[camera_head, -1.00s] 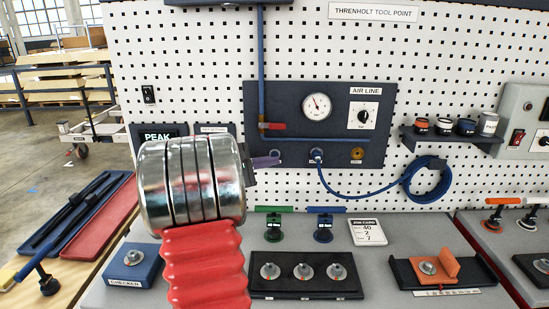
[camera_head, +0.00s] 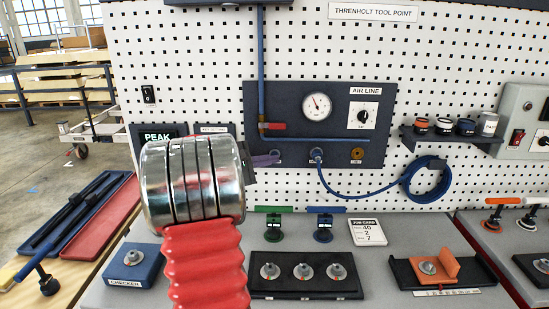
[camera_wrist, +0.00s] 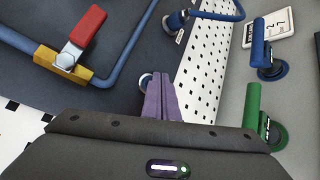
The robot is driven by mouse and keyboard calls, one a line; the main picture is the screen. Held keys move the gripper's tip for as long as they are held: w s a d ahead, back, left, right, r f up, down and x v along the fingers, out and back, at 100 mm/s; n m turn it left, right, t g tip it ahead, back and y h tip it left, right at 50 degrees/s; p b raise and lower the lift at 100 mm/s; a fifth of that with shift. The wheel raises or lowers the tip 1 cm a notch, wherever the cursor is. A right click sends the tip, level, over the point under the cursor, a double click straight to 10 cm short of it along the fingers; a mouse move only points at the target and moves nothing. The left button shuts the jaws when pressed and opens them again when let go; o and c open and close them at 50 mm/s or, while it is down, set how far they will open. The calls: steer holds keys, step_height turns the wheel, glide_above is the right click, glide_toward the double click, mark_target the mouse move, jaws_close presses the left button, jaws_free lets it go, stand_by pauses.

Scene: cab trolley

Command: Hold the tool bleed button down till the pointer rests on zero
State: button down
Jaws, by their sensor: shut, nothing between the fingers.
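The dark AIR LINE panel (camera_head: 318,90) hangs on the pegboard. It carries a round white gauge (camera_head: 316,106), whose pointer leans up and left; its scale is too small to read. Along its lower edge are a left round fitting (camera_head: 276,152), a middle fitting with a blue hose (camera_head: 316,154) and a brass round fitting (camera_head: 357,154). My gripper (camera_head: 276,160) is shut and empty, its purple fingers at the left fitting. In the wrist view the fingertips (camera_wrist: 158,76) cover most of a pale-rimmed round part (camera_wrist: 146,80). I cannot tell whether they press it.
A red-handled valve (camera_head: 273,126) on blue pipe sits above the fingers, close by in the wrist view (camera_wrist: 85,30). A black-and-white knob (camera_head: 362,115) is right of the gauge. Green (camera_head: 273,226) and blue (camera_head: 323,226) handled tools stand on the bench below.

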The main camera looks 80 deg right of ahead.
steer(key=shift+w+d, duration=0.1)
steer(key=shift+d, duration=0.4)
stand_by(2.1)
steer(key=shift+a, duration=0.15)
stand_by(1.3)
steer(key=shift+s+a, duration=0.2)
steer(key=shift+a, duration=0.55)
steer(key=shift+s+a, duration=0.2)
steer(key=shift+a, duration=0.6)
steer(key=shift+s+a, duration=0.15)
steer(key=shift+a, duration=0.7)
steer(key=shift+s+a, duration=0.2)
steer(key=shift+a, duration=0.6)
steer(key=shift+f, duration=0.1)
